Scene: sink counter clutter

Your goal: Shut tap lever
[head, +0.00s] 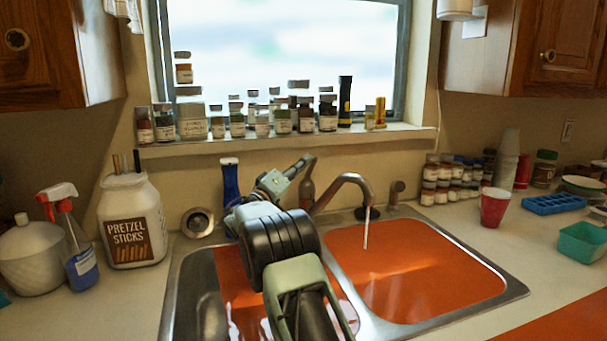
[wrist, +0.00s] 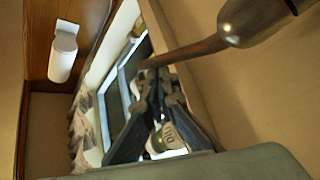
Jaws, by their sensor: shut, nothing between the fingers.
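The metal tap (head: 345,182) stands behind the double sink, with its spout curving over the right basin. A thin pale stream of water (head: 366,230) runs from the spout. The tap lever (head: 306,192) is beside the spout's base, partly behind my arm. In the wrist view the lever (wrist: 195,48) is a dark rod running from a rounded metal body toward my fingertips. My gripper (head: 305,163) is shut and empty, with its tips at the lever's upper end. In the wrist view my gripper (wrist: 155,75) overlaps the rod's end; I cannot tell whether they touch.
Several small jars (head: 248,122) line the window sill behind the tap. A blue bottle (head: 230,180) stands close left of my gripper. A pretzel jar (head: 132,220) and spray bottle (head: 80,262) stand left. A red cup (head: 494,207) stands right. The right basin (head: 410,265) is open below.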

